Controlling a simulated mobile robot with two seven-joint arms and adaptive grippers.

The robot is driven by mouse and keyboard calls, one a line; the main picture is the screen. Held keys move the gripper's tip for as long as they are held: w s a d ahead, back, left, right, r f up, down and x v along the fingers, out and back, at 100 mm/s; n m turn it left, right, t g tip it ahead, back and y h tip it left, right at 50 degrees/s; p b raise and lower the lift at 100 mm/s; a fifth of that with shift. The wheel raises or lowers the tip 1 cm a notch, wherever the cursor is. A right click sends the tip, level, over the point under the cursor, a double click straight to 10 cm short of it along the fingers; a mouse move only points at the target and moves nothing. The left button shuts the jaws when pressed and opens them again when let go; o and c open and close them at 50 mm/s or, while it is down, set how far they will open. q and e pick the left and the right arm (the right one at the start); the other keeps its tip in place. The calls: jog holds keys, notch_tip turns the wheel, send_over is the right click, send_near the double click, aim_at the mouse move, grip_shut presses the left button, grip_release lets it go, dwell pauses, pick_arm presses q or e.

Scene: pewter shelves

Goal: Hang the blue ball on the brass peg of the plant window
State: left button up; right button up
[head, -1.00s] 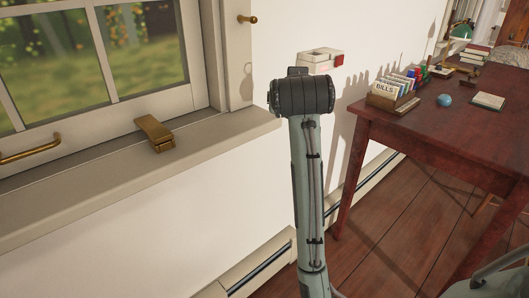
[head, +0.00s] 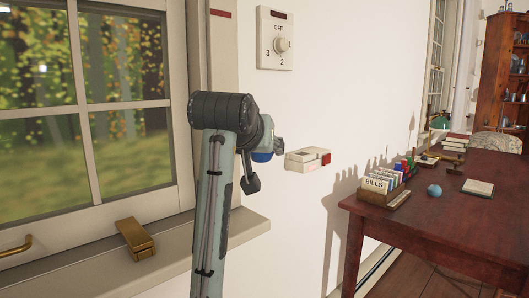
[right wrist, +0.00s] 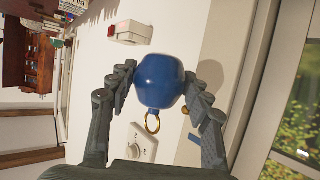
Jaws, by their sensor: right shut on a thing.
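The blue ball (right wrist: 158,78) is between the two fingers of my right gripper (right wrist: 160,85), which is shut on it. A brass ring (right wrist: 152,123) sticks out of the ball's end. In the head view a bit of the blue ball (head: 262,157) shows at my right gripper (head: 262,165), in front of the wall; my arm covers much of it. A small brass peg (right wrist: 186,110) shows beside a finger in the right wrist view; it is hidden in the head view. The plant window (head: 110,120) is at the left. My left gripper is out of view.
A brass block (head: 135,238) lies on the window sill (head: 90,268). A dial plate (head: 275,38) and a white box with a red button (head: 307,160) are on the wall. A wooden desk (head: 430,222) at right holds a card box (head: 385,190) and a small blue globe (head: 434,190).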

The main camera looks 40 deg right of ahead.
jog(key=shift+w+f, duration=0.1)
jog(key=shift+w, duration=0.45)
jog(key=shift+w+a+b, duration=0.1)
jog(key=shift+w+b, duration=0.35)
jog(key=shift+w, duration=0.3)
jog(key=shift+w+a+f+b, duration=0.15)
jog(key=shift+w+b, duration=0.2)
jog(key=shift+w, duration=1.1)
jog(key=shift+c, duration=0.5)
jog(key=shift+w, duration=0.25)
jog(key=shift+c, duration=0.7)
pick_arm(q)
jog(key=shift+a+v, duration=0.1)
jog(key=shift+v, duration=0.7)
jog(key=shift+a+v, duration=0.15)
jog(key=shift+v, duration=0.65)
pick_arm(e)
jog(key=shift+w+a+f, duration=0.1)
jog(key=shift+w+f, duration=0.45)
jog(key=shift+w, duration=0.1)
